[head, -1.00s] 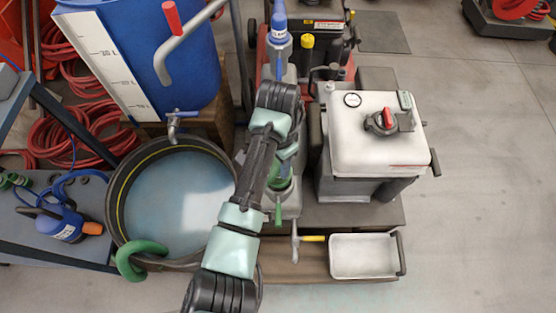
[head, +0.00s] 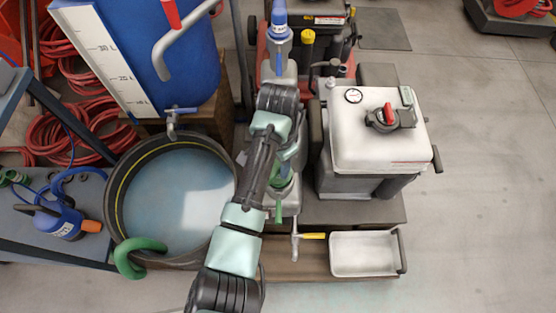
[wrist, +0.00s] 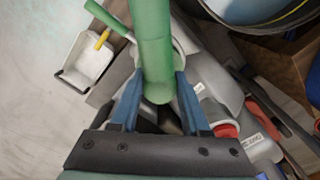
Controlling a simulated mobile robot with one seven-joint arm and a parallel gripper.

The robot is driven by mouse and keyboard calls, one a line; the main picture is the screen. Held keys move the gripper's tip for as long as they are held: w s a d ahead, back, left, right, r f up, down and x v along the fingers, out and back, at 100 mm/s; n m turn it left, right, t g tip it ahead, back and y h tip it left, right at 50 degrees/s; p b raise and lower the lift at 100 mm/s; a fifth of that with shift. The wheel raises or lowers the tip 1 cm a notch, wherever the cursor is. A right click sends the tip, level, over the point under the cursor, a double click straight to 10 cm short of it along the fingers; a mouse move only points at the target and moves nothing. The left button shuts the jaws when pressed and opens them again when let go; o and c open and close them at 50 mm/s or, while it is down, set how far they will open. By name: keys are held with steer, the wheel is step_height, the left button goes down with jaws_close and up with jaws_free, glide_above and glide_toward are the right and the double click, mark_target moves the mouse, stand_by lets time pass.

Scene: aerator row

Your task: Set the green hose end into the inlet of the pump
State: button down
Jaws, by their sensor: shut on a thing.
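The green hose (wrist: 152,35) runs down the middle of the wrist view, and its end lies between the two blue fingers of my gripper (wrist: 158,98), which are shut on it. A pale round rim (wrist: 181,48), perhaps the inlet, shows just behind the hose; I cannot tell whether the hose end is inside or above it. The grey pump body (wrist: 205,72) lies beyond. In the head view, my arm covers much of the pump and hides the fingers. A green part (head: 283,186) shows beside the arm. Green hose (head: 139,259) also loops over the tub's rim.
A round dark tub (head: 118,212) of water stands left of my arm. A white boxy unit (head: 375,145) stands close on the right, with a white tray (head: 362,254) and yellow-handled valve (head: 314,236) in front. Open floor lies at far right.

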steer(key=shift+f+b, duration=0.5)
steer(key=shift+f, duration=0.6)
steer(key=shift+c, duration=1.5)
jaws_free()
step_height(320, 180, up, 13)
steer(key=p, duration=0.4)
steer(key=shift+p, duration=0.4)
